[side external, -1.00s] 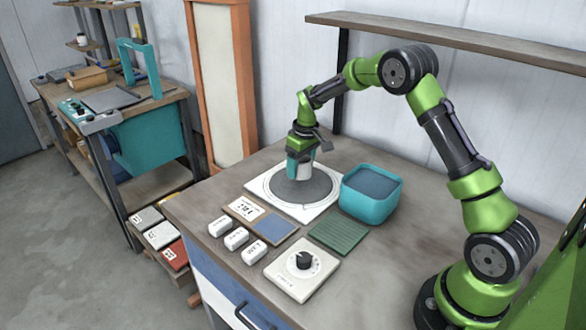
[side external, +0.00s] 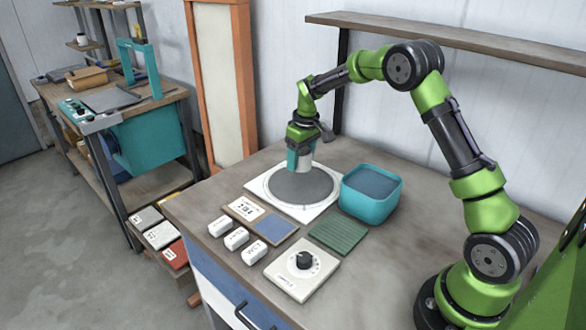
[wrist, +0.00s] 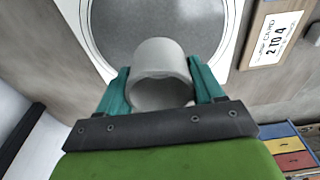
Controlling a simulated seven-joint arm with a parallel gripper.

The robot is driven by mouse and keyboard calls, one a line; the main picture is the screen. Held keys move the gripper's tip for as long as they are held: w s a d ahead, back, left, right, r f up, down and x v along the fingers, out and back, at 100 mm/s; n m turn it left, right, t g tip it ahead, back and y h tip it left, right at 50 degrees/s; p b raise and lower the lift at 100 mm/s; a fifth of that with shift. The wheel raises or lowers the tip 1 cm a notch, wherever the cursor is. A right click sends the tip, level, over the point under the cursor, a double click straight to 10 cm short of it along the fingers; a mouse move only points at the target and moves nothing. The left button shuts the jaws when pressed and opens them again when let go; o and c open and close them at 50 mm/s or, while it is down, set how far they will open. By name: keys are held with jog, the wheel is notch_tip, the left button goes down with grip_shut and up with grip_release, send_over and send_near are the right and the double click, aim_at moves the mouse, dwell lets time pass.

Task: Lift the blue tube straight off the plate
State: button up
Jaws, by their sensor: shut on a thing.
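The tube (side external: 305,160) looks pale grey rather than blue. It is upright between the teal fingers of my gripper (side external: 299,167), which is shut on it. In the wrist view the tube (wrist: 160,62) shows its open round end between both fingers of my gripper (wrist: 161,88). The plate (side external: 262,185) is a white square with a dark grey disc on it. The tube is held above the disc, with its lower end apparently clear of it. The fingers partly hide the tube in the side view.
A teal bin (side external: 371,207) stands right of the plate. In front lie a labelled board with a blue panel (side external: 273,231), several white blocks (side external: 236,238), a green ribbed mat (side external: 338,236) and a dial box (side external: 303,274). A shelf (side external: 450,36) runs along the wall behind.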

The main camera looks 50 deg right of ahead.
jog(key=shift+r, duration=0.9)
jog(key=shift+r, duration=0.35)
jog(key=shift+r, duration=0.8)
dwell(0.4)
